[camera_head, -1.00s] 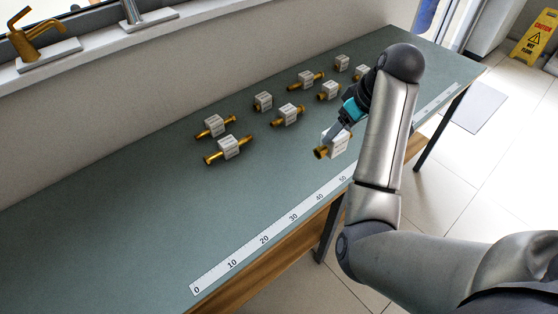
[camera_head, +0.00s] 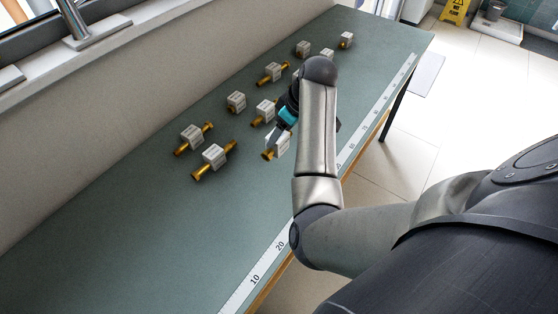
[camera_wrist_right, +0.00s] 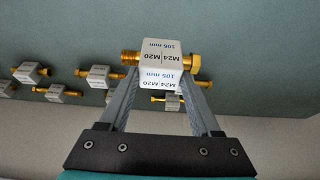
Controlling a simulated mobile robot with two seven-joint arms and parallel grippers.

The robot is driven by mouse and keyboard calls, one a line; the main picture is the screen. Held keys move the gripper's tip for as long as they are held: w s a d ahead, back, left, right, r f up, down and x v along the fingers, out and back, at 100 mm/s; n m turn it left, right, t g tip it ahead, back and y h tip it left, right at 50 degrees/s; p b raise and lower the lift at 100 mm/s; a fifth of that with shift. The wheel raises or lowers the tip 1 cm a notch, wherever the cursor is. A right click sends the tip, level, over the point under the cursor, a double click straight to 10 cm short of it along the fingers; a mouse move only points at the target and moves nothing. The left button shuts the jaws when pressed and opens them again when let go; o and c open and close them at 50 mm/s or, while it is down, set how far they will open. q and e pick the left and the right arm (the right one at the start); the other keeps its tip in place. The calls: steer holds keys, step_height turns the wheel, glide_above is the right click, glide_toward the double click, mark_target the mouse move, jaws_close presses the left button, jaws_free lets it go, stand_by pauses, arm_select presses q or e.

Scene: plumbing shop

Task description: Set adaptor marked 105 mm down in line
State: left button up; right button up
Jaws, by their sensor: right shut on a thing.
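My right gripper (camera_head: 281,136) is shut on a white block adaptor with brass ends (camera_head: 275,151), held in front of the loose adaptors. In the right wrist view this adaptor (camera_wrist_right: 161,63) reads M24 M20 and 105 mm, with brass ends out to both sides and the gripper fingers (camera_wrist_right: 160,88) on its block. Whether it touches the bench is not clear. Other adaptors of this kind stand on the bench, two of them (camera_head: 214,157) (camera_head: 192,138) at the left front. My left gripper is not in view.
The green bench (camera_head: 130,220) carries a white ruler strip (camera_head: 262,272) along its front edge, partly hidden by my right arm. More adaptors (camera_head: 272,73) (camera_head: 236,102) stand behind the held one. The left part of the bench is bare. A wall and sill bound the back.

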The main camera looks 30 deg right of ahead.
mark_target(280, 150)
step_height(280, 150, down, 7)
steer(key=shift+r+b, duration=0.1)
steer(key=shift+b, duration=0.35)
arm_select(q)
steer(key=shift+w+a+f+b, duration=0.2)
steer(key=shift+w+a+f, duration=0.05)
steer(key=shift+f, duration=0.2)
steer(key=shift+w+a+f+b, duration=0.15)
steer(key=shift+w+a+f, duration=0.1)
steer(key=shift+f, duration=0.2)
arm_select(e)
steer(key=shift+f, duration=1.8)
steer(key=shift+f, duration=0.2)
steer(key=o, duration=1.5)
steer(key=shift+c, duration=0.2)
arm_select(q)
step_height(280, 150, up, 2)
steer(key=p, duration=0.2)
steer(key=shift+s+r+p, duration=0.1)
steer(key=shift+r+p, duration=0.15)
steer(key=shift+p, duration=0.05)
arm_select(e)
steer(key=v, duration=1.2)
steer(key=shift+r, duration=0.2)
